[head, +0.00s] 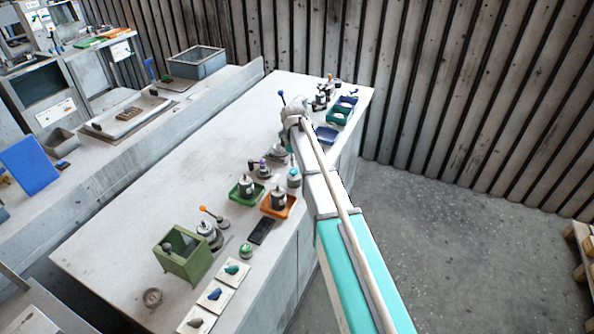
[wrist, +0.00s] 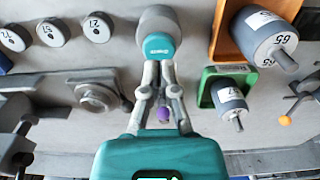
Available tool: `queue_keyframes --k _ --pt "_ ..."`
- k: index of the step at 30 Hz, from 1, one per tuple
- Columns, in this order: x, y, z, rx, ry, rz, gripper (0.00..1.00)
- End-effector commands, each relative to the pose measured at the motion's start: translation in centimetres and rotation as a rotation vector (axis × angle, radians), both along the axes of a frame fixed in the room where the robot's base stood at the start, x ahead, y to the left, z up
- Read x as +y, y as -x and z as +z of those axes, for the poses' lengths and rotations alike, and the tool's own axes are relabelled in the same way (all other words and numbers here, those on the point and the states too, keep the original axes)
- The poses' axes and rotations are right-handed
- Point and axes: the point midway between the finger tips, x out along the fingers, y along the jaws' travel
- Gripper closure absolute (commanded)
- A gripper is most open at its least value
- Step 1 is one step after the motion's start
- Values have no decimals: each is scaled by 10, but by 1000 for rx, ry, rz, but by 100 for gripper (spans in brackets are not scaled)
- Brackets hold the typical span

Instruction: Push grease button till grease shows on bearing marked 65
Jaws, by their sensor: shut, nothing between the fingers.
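In the wrist view, a grey cylinder with a teal front (wrist: 160,46) bearing small white lettering, seemingly the grease button, lies right ahead of my fingertips. My gripper (wrist: 159,72) is shut and empty, its tips close to the teal part; I cannot tell whether they touch. A grey cylinder marked 65 (wrist: 262,35), with a short shaft, sits in an orange tray (wrist: 226,40) at the upper right. There my arm hides most of the gripper.
A green tray (wrist: 205,77) holds another labelled cylinder (wrist: 228,98). Discs marked 27 (wrist: 97,27), 57 (wrist: 53,31) and 72 (wrist: 14,38) are at the upper left. A purple knob (wrist: 163,114) shows between my fingers. The bench's middle (head: 190,150) is clear.

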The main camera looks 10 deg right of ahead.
Motion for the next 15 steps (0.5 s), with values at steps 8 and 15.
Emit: queue_keyframes --k 8,15 --pt "0 0 -6 0 0 1 100" --pt "1 0 -13 0 0 1 100"
